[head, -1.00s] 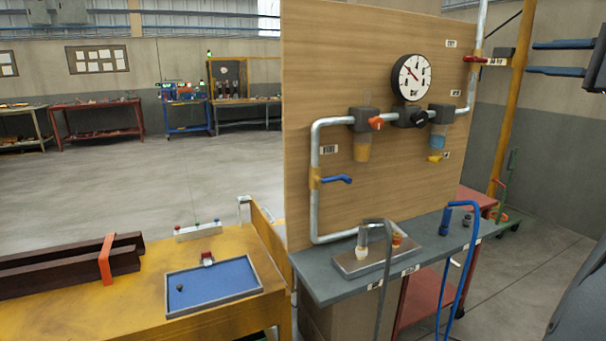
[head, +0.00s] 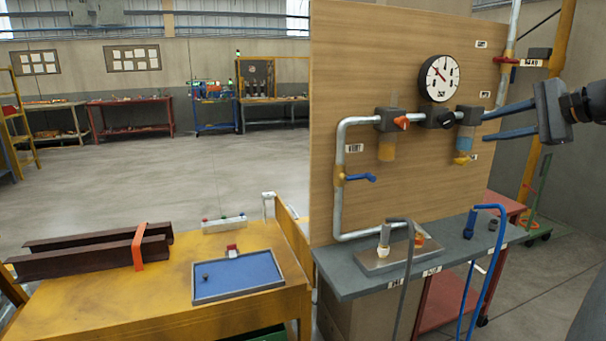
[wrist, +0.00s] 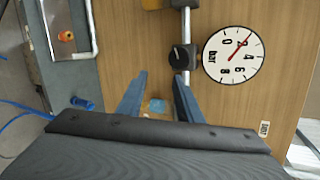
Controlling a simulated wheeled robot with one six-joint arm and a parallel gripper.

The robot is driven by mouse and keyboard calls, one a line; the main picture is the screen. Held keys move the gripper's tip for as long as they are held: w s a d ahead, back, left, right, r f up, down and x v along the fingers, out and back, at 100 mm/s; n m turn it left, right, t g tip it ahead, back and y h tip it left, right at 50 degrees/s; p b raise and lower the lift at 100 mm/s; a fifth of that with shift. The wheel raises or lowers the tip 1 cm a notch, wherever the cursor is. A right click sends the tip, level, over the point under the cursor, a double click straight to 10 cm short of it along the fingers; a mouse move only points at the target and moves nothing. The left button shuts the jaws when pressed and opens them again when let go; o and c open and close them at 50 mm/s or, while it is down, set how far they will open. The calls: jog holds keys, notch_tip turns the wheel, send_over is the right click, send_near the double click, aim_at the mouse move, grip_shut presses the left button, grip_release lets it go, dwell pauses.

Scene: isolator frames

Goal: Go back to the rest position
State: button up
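My gripper (head: 508,122) is at the right of the head view, in front of the right part of the wooden panel (head: 350,90). Its two blue fingers are spread apart and point left, with nothing seen between them. In the wrist view my gripper (wrist: 158,85) also shows its fingers apart, facing the panel. The black knob (wrist: 181,57) and the round gauge (wrist: 234,55) lie beyond the fingertips.
A grey bench (head: 360,285) below the panel holds a metal tray (head: 372,264) with fittings, and hoses hang from it. A red valve handle (head: 506,61) is on the right pipe. A yellow table (head: 110,305) with a blue tray (head: 235,275) stands left. Open floor lies behind.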

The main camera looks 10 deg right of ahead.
jog(key=s+a+f+n+g, duration=0.3)
jog(key=a+f+g, duration=0.1)
jog(key=a+f, duration=0.65)
jog(key=s+a+f+n+g, duration=0.2)
jog(key=s+a+f+g, duration=0.15)
jog(key=a+f, duration=0.7)
jog(key=s+a+f+n+g+h, duration=0.4)
jog(key=s+a+f+n, duration=0.7)
jog(key=s, duration=0.5)
jog(key=a+h, duration=0.1)
jog(key=a, duration=0.1)
jog(key=shift+s+a+f, duration=0.15)
jog(key=shift+a+f, duration=0.15)
jog(key=shift+a, duration=0.1)
